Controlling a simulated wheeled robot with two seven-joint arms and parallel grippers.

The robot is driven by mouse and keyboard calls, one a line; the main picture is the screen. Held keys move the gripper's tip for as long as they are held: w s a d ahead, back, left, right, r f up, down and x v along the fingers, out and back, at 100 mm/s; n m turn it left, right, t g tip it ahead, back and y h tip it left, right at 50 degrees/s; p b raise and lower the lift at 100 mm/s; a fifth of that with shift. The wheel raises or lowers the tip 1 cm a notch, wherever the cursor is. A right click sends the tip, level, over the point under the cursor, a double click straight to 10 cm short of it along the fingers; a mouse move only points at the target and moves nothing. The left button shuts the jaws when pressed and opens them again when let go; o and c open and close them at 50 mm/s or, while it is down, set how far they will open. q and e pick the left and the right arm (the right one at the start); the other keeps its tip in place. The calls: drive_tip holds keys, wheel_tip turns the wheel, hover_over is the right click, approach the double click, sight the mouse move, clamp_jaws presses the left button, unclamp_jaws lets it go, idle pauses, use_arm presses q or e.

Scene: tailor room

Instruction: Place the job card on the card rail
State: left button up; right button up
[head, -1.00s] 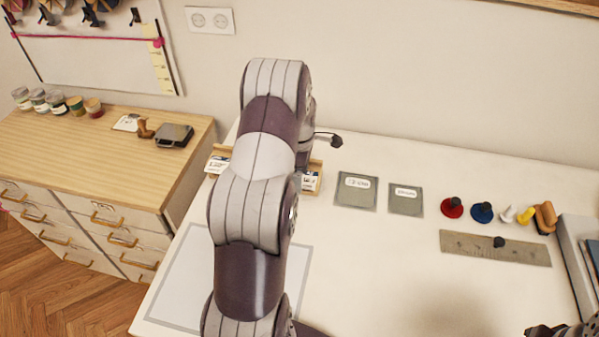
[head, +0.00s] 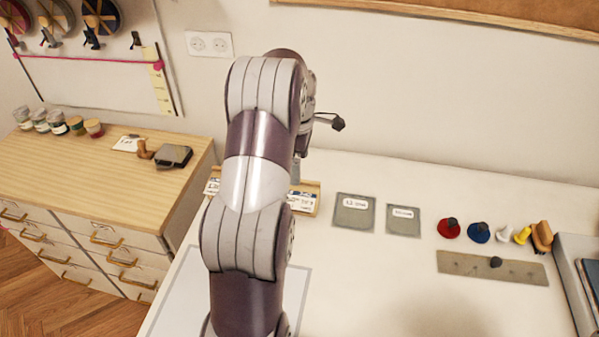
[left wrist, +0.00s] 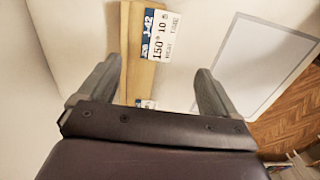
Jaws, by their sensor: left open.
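A white job card with a blue strip reading J-42 (left wrist: 160,36) is at the wooden card rail (left wrist: 133,50) in the left wrist view, along its right edge; I cannot tell whether it is seated in it. A second card (left wrist: 147,104) shows partly beyond my gripper's palm. In the head view the rail (head: 312,187) is partly behind my left arm, with one card (head: 300,202) right of the arm and one (head: 212,187) left of it. My left gripper (left wrist: 158,68) is open and empty above the rail, its fingers either side. In the head view my arm mostly hides it.
Two grey-green labelled pouches (head: 354,212) lie right of the rail. Beyond are red and blue knobs (head: 449,229), a grey strip (head: 491,267) and a grey tray (head: 578,255). A pale outlined mat (left wrist: 262,62) lies near the table's left edge. A wooden drawer cabinet (head: 90,175) stands left.

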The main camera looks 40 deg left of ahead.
use_arm(q)
drive_tip(key=s+d+m, duration=0.7)
drive_tip(key=d+m, duration=0.4)
drive_tip(key=s+d+m+t, duration=0.1)
drive_tip(key=s+d+m, duration=0.6)
drive_tip(key=d+m, duration=0.5)
drive_tip(key=shift+s+m+t, duration=0.3)
drive_tip(key=shift+s, duration=0.1)
drive_tip(key=shift+w+f, duration=0.1)
